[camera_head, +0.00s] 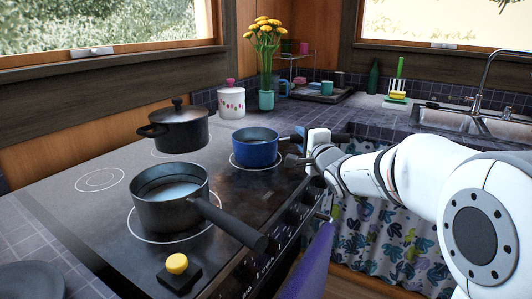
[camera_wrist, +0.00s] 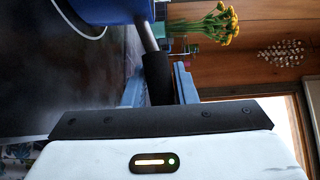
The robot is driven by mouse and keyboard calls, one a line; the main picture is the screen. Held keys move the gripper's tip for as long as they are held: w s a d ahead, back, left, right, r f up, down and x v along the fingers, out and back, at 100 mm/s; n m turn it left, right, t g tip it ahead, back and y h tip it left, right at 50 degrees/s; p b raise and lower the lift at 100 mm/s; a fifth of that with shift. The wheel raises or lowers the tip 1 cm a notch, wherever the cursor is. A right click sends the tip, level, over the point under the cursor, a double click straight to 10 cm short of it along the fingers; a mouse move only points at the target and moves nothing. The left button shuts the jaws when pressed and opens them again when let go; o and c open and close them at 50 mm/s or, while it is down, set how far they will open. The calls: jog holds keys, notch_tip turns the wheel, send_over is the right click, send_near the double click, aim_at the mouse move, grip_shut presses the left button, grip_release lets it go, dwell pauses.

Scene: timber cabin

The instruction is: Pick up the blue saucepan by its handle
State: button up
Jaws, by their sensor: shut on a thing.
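The blue saucepan (camera_head: 255,150) sits on the right rear part of the black stovetop, inside a white burner ring, in the head view. Its dark handle (camera_head: 290,139) points right toward my gripper (camera_head: 303,147). In the wrist view the blue side of the saucepan (camera_wrist: 105,10) is at the top, and its black handle (camera_wrist: 158,78) runs down between the fingers of my gripper (camera_wrist: 157,86). The gripper is shut on the handle. The pan appears to rest on the stove; whether its base is slightly raised I cannot tell.
A dark grey saucepan (camera_head: 170,205) with a long handle stands in front on the stove. A lidded black pot (camera_head: 178,127) is behind it. A white jar (camera_head: 231,101) and a vase of yellow flowers (camera_head: 266,99) stand behind the blue pan. The sink (camera_head: 480,122) is at right.

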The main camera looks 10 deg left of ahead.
grip_shut()
jog(key=shift+r, duration=0.2)
